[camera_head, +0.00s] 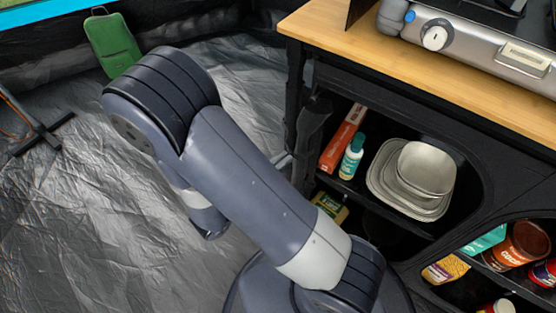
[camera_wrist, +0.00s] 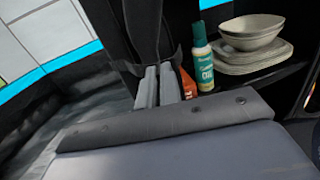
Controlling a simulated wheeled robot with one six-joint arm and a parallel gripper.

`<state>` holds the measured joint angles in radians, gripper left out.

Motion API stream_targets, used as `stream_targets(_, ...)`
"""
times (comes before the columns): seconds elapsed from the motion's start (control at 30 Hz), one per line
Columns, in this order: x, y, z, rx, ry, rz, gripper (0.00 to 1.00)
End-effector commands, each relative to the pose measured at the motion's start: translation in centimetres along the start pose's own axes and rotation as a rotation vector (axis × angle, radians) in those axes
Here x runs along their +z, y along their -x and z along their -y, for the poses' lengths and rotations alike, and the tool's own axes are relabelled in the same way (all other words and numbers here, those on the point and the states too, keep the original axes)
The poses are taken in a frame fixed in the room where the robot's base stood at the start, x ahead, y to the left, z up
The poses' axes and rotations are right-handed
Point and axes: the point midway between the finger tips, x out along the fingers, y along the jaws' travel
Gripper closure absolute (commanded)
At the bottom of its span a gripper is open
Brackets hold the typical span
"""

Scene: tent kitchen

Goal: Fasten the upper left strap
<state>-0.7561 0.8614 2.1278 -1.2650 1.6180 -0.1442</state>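The upper left strap (camera_head: 311,130) is a dark fabric band hanging at the left front post of the kitchen stand, below the wooden top. In the wrist view the strap (camera_wrist: 145,32) hangs down to my gripper (camera_wrist: 158,72). The two light grey fingers stand close together with a narrow dark gap between them. Their tips are at the strap's lower end. I cannot tell whether the strap is pinched between them. In the head view my arm hides most of the gripper; only a small light grey part (camera_head: 284,160) shows beside the post.
The shelf right of the strap holds a red-orange box (camera_head: 342,140), a white and teal bottle (camera_head: 352,157) and stacked pale dishes (camera_head: 426,168). A stove (camera_head: 478,44) stands on the wooden top (camera_head: 350,45). A green chair-like object (camera_head: 112,42) stands at the back left. The floor left is mostly clear.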

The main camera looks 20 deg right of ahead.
Motion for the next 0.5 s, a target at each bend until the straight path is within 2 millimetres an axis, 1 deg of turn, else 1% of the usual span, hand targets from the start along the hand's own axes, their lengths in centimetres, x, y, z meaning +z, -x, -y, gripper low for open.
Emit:
stream_targets(0.13,0.1,-1.1,1.1,0.075,0.006,0.001,1.00)
stream_targets(0.2,0.1,-2.1,1.9,0.079,0.006,0.001,1.00)
stream_targets(0.3,0.0,-3.0,2.6,0.077,0.004,0.000,1.00)
stream_targets(0.5,0.0,-3.5,3.0,0.075,0.003,-0.001,1.00)
